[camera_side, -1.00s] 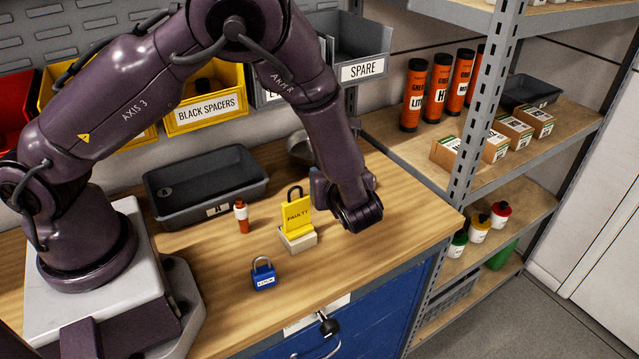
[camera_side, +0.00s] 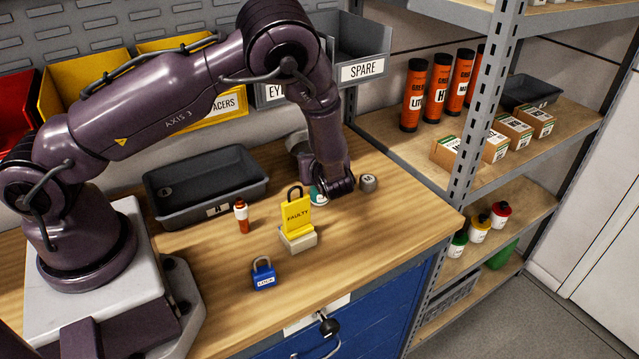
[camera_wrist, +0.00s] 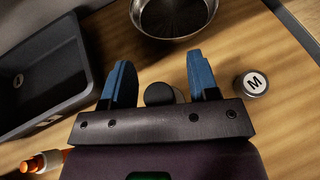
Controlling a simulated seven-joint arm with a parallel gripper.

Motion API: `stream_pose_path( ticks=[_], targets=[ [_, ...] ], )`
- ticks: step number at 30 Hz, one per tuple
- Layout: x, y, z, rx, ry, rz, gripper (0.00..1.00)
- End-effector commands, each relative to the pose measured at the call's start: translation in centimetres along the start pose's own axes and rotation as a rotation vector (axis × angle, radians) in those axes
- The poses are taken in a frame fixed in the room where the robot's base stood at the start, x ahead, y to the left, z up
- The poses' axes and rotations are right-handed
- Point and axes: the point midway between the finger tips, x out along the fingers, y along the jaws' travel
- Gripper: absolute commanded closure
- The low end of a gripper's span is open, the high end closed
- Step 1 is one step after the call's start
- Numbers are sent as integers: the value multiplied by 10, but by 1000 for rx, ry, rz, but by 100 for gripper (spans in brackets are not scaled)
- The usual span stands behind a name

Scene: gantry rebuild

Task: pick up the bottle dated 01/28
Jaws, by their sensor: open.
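My gripper (camera_wrist: 159,62) is open, its two blue fingers pointing toward the tabletop. A dark round top (camera_wrist: 161,94) shows between the fingers, apart from both; I cannot tell what it belongs to. In the side view my gripper is over the table's back right, and a small teal and white thing (camera_side: 317,196) shows beside it, mostly hidden. A small orange and white bottle-like item (camera_side: 241,216) stands left of the yellow FAULTY tag; it also shows in the wrist view (camera_wrist: 40,162). No date 01/28 is readable on anything.
A metal cylinder marked M (camera_wrist: 252,84) stands right of my fingers, and a metal bowl (camera_wrist: 175,32) lies beyond them. A grey tray (camera_side: 205,185), the FAULTY tag (camera_side: 296,215) and a blue padlock (camera_side: 263,273) are on the table. White bottles (camera_side: 479,229) stand on the right shelf.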

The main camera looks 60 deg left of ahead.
Motion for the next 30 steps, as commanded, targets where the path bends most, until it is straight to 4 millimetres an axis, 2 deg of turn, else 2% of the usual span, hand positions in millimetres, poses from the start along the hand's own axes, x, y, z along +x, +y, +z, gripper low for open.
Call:
stream_pose_path(
  ticks=[5, 12, 13, 23, 26, 30],
  targets=[
    [0, 0, 0, -1, 0, 0, 45],
    [0, 0, 0, -1, 0, 0, 98],
    [0, 0, 0, -1, 0, 0, 100],
    [-1, 0, 2, -1, 0, 0, 100],
    [-4, -1, 8, -3, -1, -1, 100],
    [-11, -1, 25, -5, 0, -1, 100]
  ],
)
